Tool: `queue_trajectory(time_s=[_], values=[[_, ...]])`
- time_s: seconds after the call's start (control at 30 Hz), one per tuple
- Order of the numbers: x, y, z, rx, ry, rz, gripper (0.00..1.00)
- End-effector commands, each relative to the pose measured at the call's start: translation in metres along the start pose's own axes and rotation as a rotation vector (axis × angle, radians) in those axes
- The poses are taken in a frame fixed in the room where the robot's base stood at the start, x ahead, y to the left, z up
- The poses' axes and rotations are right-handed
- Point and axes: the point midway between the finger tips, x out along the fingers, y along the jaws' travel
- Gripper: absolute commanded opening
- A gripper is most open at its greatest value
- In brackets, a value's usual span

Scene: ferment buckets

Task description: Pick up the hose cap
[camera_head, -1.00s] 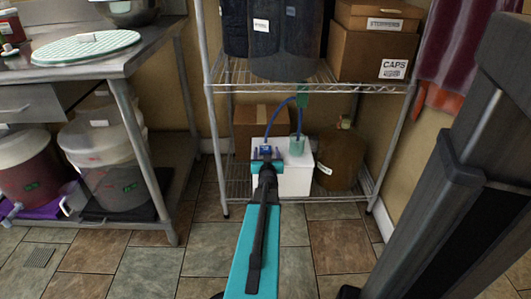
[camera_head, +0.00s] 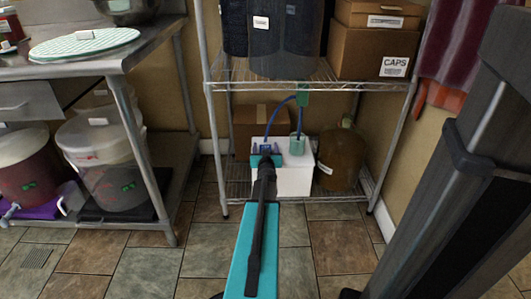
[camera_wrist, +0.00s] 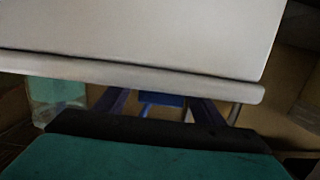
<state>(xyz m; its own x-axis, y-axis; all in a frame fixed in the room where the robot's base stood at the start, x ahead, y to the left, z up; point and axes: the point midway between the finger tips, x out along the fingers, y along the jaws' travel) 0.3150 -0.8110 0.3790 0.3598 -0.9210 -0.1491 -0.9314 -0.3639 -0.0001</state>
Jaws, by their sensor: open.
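A small blue piece (camera_head: 266,148), which looks like the hose cap, is at the front left of the white box's top (camera_head: 290,176) on the lower shelf. A blue hose (camera_head: 278,117) arches just behind it. My gripper (camera_head: 266,153) is at the box's front edge with its blue fingers spread on either side of the piece. In the wrist view the blue piece (camera_wrist: 162,100) shows between the two dark fingers (camera_wrist: 158,106), with gaps beside it. Its lower part is hidden by my gripper's dark edge.
A teal cup (camera_head: 297,143) stands on the box, right of my gripper. A teal clip (camera_head: 303,93) hangs at the upper wire shelf (camera_head: 350,87). A round brown jar (camera_head: 341,162) is right of the box and a cardboard box (camera_head: 252,118) is behind. Metal posts (camera_head: 208,125) flank the shelf.

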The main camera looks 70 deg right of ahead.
Motion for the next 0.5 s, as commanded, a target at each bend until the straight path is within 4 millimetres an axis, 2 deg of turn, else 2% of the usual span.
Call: queue_trajectory(time_s=[0.03, 0.2, 0.5], values=[[0.009, -0.001, 0.004, -0.001, 0.001, -0.001, 0.62], [0.023, -0.001, 0.002, 0.0, 0.0, 0.0, 0.62], [0.031, -0.001, 0.0, 0.001, 0.0, 0.0, 0.62]])
